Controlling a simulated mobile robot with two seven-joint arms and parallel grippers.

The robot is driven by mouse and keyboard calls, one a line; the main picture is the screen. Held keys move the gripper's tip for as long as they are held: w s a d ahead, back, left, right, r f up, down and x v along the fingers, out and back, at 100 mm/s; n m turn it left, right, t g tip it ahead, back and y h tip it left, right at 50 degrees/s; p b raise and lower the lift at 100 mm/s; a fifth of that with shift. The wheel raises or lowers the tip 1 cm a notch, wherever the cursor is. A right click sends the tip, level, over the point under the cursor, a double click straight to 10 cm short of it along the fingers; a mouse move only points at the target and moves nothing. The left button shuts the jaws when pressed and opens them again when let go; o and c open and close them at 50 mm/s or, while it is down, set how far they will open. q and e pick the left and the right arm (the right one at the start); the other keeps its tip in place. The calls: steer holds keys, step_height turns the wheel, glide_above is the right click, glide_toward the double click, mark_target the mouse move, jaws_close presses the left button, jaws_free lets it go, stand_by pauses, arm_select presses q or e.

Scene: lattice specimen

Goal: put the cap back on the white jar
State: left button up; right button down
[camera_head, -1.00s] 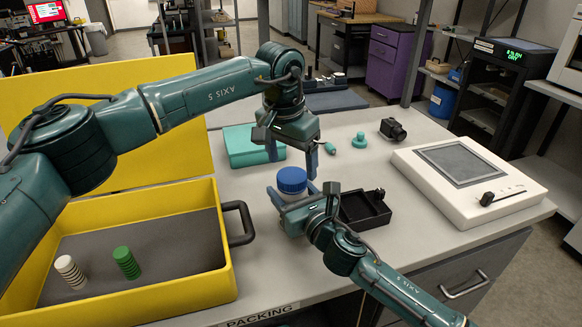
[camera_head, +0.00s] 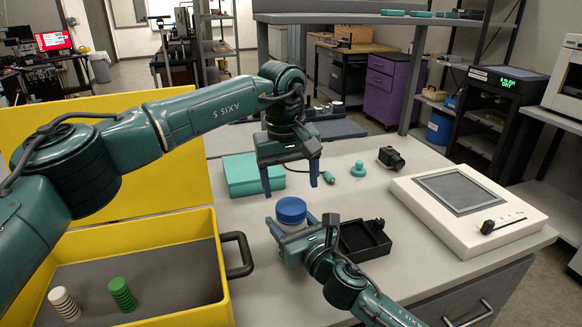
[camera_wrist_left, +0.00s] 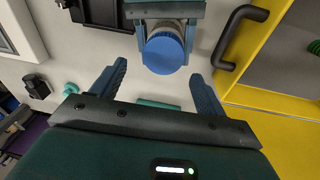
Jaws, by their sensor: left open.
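The white jar (camera_head: 286,227) stands on the bench in the middle of the head view, mostly hidden behind the right gripper. The blue cap (camera_head: 291,210) sits on top of it; whether it is screwed down I cannot tell. The cap also shows in the left wrist view (camera_wrist_left: 163,55), with a pale strip of the jar (camera_wrist_left: 170,22) behind it. My right gripper (camera_head: 291,226) is shut on the jar, its fingers on either side. My left gripper (camera_head: 290,184) is open and empty above the cap, fingers pointing down, apart from it.
A yellow case (camera_head: 222,262) with green and white disc stacks stands at left. A black tray (camera_head: 378,241) is just right of the jar. A teal box (camera_head: 240,174), a teal knob (camera_head: 358,169) and a white panel device (camera_head: 470,228) lie on the bench.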

arm_select(q)
steer(key=n, duration=0.7)
steer(key=shift+r, duration=0.15)
steer(key=n, duration=0.6)
steer(key=shift+r+n+g, duration=0.15)
steer(key=shift+n+g, duration=0.15)
steer(key=shift+n, duration=0.1)
steer(key=n, duration=0.6)
steer(key=shift+r+n, duration=0.2)
steer(key=shift+n, duration=0.2)
steer(key=n, duration=0.6)
steer(key=shift+r+n+y, duration=0.2)
steer(key=shift+n+y, duration=0.1)
steer(key=shift+n, duration=0.1)
steer(key=n, duration=0.4)
steer(key=shift+w+r, duration=0.1)
steer(key=shift+r, duration=0.05)
steer(key=n, duration=0.5)
steer(key=shift+r, duration=0.15)
steer(key=n, duration=0.4)
steer(key=shift+r, duration=0.15)
steer(key=n, duration=0.5)
steer(key=shift+r+g, duration=0.2)
steer(key=shift+g, duration=0.1)
